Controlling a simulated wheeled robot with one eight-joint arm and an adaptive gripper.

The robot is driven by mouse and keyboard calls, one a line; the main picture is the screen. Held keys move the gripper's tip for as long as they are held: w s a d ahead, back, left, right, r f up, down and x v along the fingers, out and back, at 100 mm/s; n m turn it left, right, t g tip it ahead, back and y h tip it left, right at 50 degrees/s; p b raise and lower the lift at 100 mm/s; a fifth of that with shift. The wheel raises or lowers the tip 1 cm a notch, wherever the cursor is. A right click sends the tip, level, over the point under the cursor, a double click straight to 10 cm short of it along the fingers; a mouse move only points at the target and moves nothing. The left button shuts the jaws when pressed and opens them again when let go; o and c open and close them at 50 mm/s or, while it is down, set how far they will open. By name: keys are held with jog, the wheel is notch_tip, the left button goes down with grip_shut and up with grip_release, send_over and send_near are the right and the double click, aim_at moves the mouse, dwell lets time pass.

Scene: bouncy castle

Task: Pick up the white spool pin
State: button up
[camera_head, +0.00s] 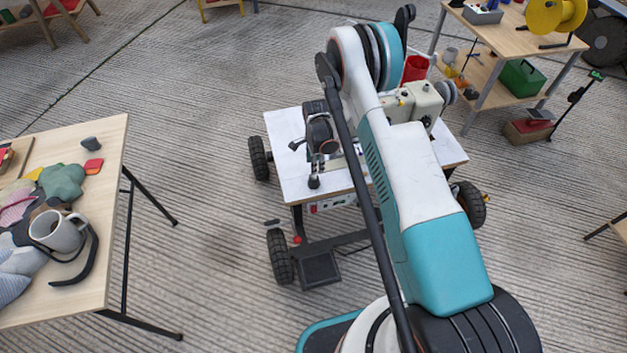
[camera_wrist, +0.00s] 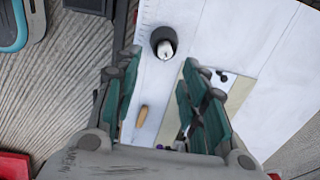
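In the wrist view, a small white piece (camera_wrist: 165,49) sits in or on a dark round thing (camera_wrist: 161,36) on the white tabletop (camera_wrist: 255,35). It may be the white spool pin, but it is too small to tell. My gripper (camera_wrist: 162,66) is open, with its two teal-padded fingers apart and nothing seen between their tips. The dark round thing lies just beyond the fingertips in the picture. In the head view, my arm reaches over the white-topped wheeled cart (camera_head: 288,128), and no spool pin can be made out there.
A tan peg-like piece (camera_wrist: 142,115) lies between the fingers in the picture. A cream sewing machine (camera_head: 415,102) stands on the cart, partly behind my arm. A wooden table (camera_head: 112,170) with a mug (camera_head: 60,232) and cloths is at left. Open floor (camera_head: 200,100) lies between.

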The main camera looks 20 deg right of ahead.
aim_at(314, 179)
jog(key=f+b, duration=0.1)
jog(key=f, duration=0.1)
jog(key=f+b, duration=0.1)
jog(key=f, duration=0.2)
jog(key=f+b, duration=0.1)
jog(key=f, duration=0.1)
jog(key=shift+w+a+f, duration=0.15)
jog(key=shift+w+f, duration=0.05)
jog(key=shift+w, duration=0.2)
jog(key=shift+r, duration=0.1)
grip_shut()
